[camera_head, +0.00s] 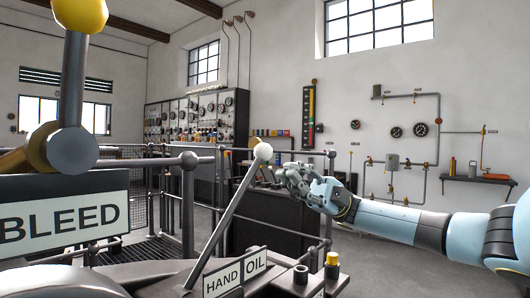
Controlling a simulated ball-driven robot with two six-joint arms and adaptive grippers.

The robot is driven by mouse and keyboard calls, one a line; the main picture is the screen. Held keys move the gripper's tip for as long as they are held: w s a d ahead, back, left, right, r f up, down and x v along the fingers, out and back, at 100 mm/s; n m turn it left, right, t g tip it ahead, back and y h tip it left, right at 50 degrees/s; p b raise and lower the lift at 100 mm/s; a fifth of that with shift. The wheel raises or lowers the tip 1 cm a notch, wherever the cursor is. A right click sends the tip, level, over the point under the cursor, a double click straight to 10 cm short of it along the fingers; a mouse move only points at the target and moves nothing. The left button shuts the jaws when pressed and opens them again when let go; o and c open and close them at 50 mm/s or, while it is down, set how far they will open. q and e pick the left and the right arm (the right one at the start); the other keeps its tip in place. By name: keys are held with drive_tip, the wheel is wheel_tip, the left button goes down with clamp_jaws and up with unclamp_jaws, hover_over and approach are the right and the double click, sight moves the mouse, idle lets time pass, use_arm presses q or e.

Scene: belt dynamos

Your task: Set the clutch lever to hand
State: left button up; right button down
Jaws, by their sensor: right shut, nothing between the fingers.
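The clutch lever (233,218) is a grey rod with a cream ball knob (263,151). It rises from the dark machine housing and leans to the right at its top. Two small plates at its foot read HAND (221,279) and OIL (255,262). My right gripper (270,174) is shut and empty, with its fingertips close to the rod just below the knob. I cannot tell whether they touch it. My left gripper is not in view.
A large BLEED sign (62,214) and a yellow-knobbed lever (72,90) fill the near left. Grey railings (188,205) stand behind the lever. A small yellow-capped fitting (332,262) sits right of the plates. A control panel (190,118) stands far back.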

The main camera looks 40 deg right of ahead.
sight(257, 164)
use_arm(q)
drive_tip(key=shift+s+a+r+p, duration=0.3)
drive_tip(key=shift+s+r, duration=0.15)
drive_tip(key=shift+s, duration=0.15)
use_arm(e)
drive_tip(key=shift+x, duration=2.2)
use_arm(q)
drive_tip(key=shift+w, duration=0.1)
use_arm(e)
drive_tip(key=shift+a+r, duration=0.1)
